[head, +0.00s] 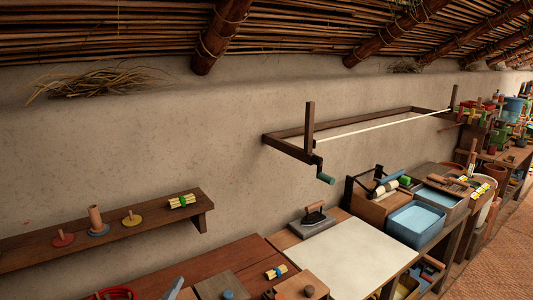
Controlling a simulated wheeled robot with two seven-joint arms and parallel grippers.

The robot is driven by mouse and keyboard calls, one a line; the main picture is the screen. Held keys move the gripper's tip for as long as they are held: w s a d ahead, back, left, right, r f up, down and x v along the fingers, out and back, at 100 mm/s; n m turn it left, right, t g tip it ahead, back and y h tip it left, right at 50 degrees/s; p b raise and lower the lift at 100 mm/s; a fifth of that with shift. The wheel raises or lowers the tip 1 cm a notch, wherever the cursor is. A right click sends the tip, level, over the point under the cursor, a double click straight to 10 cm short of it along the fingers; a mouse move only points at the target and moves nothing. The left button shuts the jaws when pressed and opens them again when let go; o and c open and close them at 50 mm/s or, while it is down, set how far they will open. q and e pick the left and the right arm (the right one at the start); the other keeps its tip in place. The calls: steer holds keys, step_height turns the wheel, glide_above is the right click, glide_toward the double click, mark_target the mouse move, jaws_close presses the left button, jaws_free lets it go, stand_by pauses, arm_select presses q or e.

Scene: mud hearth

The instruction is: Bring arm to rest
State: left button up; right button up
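Neither of my grippers shows in the head view, and no part of my arms can be made out. What each gripper holds, if anything, cannot be seen. A small grey pointed piece (173,288) shows at the bottom edge. It is cut off by the frame and I cannot tell what it is.
A wooden worktable (218,262) carries a pale board (345,258), a dark iron (314,214) and a blue basin (415,222). A wall shelf (95,232) holds spools and a yellow bundle (182,201). A wooden frame with a green-handled crank (325,177) juts from the wall.

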arm_select(q)
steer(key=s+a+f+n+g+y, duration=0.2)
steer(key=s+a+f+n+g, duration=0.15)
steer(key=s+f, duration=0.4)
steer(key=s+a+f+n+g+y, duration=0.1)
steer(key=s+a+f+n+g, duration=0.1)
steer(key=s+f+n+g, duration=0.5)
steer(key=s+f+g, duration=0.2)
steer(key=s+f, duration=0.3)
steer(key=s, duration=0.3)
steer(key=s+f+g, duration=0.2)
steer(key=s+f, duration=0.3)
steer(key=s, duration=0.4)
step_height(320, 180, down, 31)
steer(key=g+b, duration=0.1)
steer(key=b, duration=0.4)
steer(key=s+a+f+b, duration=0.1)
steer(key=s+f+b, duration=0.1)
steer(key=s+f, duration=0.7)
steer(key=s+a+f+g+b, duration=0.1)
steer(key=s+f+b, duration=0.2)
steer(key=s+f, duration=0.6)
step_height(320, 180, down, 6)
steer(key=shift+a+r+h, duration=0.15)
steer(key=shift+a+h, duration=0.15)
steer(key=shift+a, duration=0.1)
